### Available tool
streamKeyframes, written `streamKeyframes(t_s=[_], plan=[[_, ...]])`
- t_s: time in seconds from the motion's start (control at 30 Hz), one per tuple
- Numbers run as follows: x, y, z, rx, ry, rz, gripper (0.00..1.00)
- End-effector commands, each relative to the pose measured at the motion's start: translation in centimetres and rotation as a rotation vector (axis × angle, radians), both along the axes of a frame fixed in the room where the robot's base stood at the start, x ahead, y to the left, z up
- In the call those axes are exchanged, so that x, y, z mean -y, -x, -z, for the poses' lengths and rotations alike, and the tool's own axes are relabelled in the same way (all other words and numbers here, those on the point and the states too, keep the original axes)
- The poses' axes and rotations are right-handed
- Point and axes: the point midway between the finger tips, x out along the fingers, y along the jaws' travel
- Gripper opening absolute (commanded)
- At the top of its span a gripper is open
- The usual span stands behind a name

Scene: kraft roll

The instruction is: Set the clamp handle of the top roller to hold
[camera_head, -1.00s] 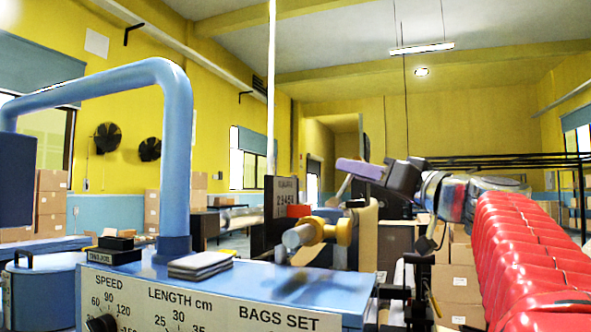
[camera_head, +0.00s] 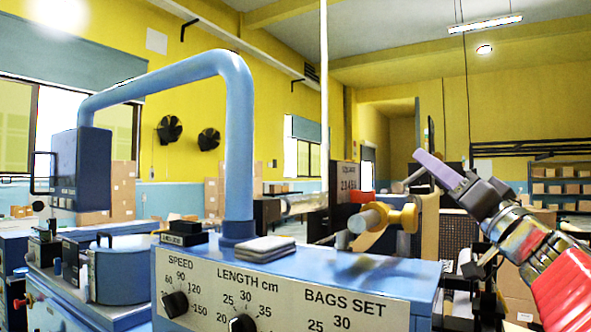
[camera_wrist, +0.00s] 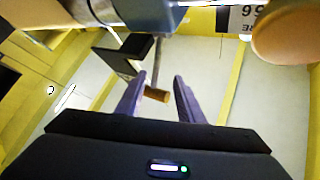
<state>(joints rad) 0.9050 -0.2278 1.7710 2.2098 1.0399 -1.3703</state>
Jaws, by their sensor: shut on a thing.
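My gripper (camera_head: 424,156) is at the right in the head view, with its purple fingers pointing up and left, above the machine's rollers. In the wrist view my gripper (camera_wrist: 159,80) has a finger on each side of a grey rod with a brown end, which looks like the clamp handle (camera_wrist: 156,95). The handle (camera_head: 413,177) shows in the head view as a short rod slanting down-left from the fingers. My gripper is shut on it; the fingers partly hide it. The hold mark is not readable.
The blue machine (camera_head: 345,275) fills the front, with a dial panel (camera_head: 290,305) and a bent blue pipe (camera_head: 238,150). A red part (camera_head: 361,197) and a dark number plate (camera_head: 346,176) stand close beside the rollers.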

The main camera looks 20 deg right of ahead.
Motion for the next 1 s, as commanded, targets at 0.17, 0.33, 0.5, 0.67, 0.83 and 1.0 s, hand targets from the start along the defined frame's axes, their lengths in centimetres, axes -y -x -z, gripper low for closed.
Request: streamKeyframes(t_s=[0.17, 0.33, 0.5, 0.67, 0.83, 1.0], plan=[[1.13, 0.16, -0.07, 0.004, -0.020, 0.022, 0.00], [1.14, 0.17, -0.08, 0.005, -0.019, 0.023, 0.44], [0.99, 0.20, -0.13, 0.005, -0.017, 0.021, 0.56], [0.77, 0.15, -0.09, 0.004, -0.014, 0.017, 0.67], [0.63, 0.11, -0.08, 0.003, -0.014, 0.014, 0.67], [0.55, 0.17, 0.11, 0.002, -0.013, 0.012, 0.67]])
